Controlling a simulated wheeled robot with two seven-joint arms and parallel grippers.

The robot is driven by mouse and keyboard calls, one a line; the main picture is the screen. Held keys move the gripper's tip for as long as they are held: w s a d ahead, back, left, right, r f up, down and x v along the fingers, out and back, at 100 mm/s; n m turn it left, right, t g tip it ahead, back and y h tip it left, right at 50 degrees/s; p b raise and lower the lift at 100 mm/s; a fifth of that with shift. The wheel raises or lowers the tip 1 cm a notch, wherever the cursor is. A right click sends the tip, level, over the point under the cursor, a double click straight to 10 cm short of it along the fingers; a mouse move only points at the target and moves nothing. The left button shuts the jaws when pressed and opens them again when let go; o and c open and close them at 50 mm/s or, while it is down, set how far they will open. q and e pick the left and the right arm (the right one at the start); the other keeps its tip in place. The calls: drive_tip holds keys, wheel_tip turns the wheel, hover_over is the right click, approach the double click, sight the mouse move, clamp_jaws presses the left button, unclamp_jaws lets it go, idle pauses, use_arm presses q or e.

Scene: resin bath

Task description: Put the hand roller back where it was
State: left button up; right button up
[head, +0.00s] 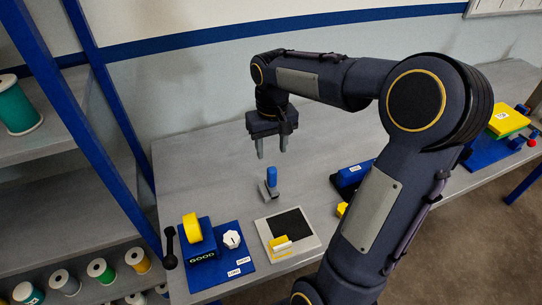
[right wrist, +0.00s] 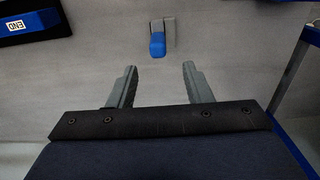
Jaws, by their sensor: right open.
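A tool with an upright blue handle (head: 271,176) and a grey base stands on the grey table; it may be the hand roller, but I cannot tell for sure. It also shows in the right wrist view as a blue and grey piece (right wrist: 158,40), beyond the fingertips. My right gripper (head: 272,150) is open and empty, fingers pointing down, above and apart from this tool. In the right wrist view its two fingers (right wrist: 160,70) are spread with bare table between them. My left gripper is not in view.
A blue board (head: 232,265) with a yellow roll (head: 192,228) and a white knob (head: 232,239) lies front left. Beside it is a grey plate (head: 310,229) with a black pad and a yellow piece (head: 281,244). A dark blue block (head: 351,175) lies right. The table's back is clear.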

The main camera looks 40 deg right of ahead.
drive_tip(key=s+a+n+t+y, duration=0.1)
drive_tip(key=s+a+t+y, duration=0.2)
drive_tip(key=s+a, duration=1.1)
drive_tip(key=shift+s+a+f+n+t+y, duration=0.2)
drive_tip(key=shift+s+n+t+y, duration=0.2)
drive_tip(key=shift+s+t, duration=0.85)
